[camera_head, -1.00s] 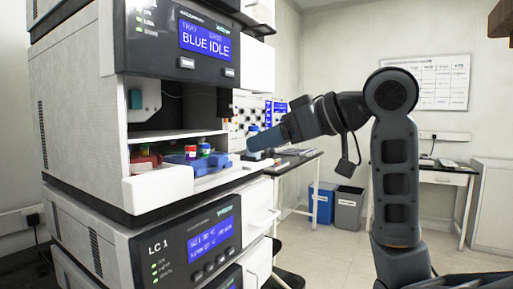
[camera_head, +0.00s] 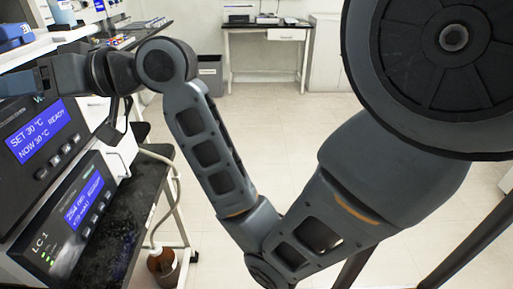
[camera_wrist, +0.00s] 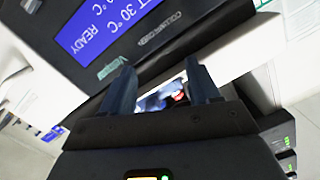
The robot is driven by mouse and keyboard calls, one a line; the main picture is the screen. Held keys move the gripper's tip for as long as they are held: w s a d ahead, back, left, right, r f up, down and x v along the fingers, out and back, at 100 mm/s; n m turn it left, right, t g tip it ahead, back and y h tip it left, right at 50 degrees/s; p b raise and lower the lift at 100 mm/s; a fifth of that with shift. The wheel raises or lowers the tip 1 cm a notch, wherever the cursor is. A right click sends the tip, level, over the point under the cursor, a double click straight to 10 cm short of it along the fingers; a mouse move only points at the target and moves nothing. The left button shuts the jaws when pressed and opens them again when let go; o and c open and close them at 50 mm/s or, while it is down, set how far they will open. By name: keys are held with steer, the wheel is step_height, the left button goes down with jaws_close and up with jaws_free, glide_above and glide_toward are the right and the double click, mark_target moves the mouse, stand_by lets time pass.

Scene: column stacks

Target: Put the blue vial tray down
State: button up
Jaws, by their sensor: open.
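The blue vial tray (camera_head: 12,36) shows at the upper left edge of the head view, cut off by the frame, on the white ledge of the instrument stack. My gripper (camera_head: 14,83) is at the left edge of that view, in front of the stack and lower in the picture than the tray; its tips are at or beyond the edge. In the wrist view my gripper (camera_wrist: 162,84) has its two fingers apart. Small blue and red shapes show in the gap between them, too blurred to tell whether the fingers touch anything.
The column oven display (camera_head: 40,130) and the LC 1 module (camera_head: 75,215) stand below my forearm. A black cart shelf (camera_head: 125,230) and a brown bottle (camera_head: 163,268) are lower left. A grey bin (camera_head: 210,75) and a far desk (camera_head: 265,28) stand behind. The middle floor is clear.

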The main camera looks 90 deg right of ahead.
steer(key=s+a+f+m+h, duration=0.1)
steer(key=s+a+f, duration=0.3)
steer(key=f, duration=0.3)
steer(key=s+a+f+m+g+h, duration=0.1)
steer(key=s+a+f, duration=0.25)
steer(key=f, duration=0.35)
steer(key=s+a+f+m+h, duration=0.1)
steer(key=s+a+f, duration=0.3)
steer(key=f, duration=0.3)
steer(key=s+a+f+n, duration=0.1)
steer(key=s+a+n, duration=0.1)
steer(key=s, duration=0.8)
steer(key=s+a+f+n+g+y, duration=0.1)
steer(key=s+n, duration=0.4)
steer(key=s, duration=0.6)
steer(key=shift+s+a+f+y, duration=0.15)
steer(key=shift+a+f+y, duration=0.15)
steer(key=shift+a+f, duration=0.5)
steer(key=shift+a+r, duration=0.2)
steer(key=shift+r, duration=0.1)
steer(key=shift+r, duration=0.1)
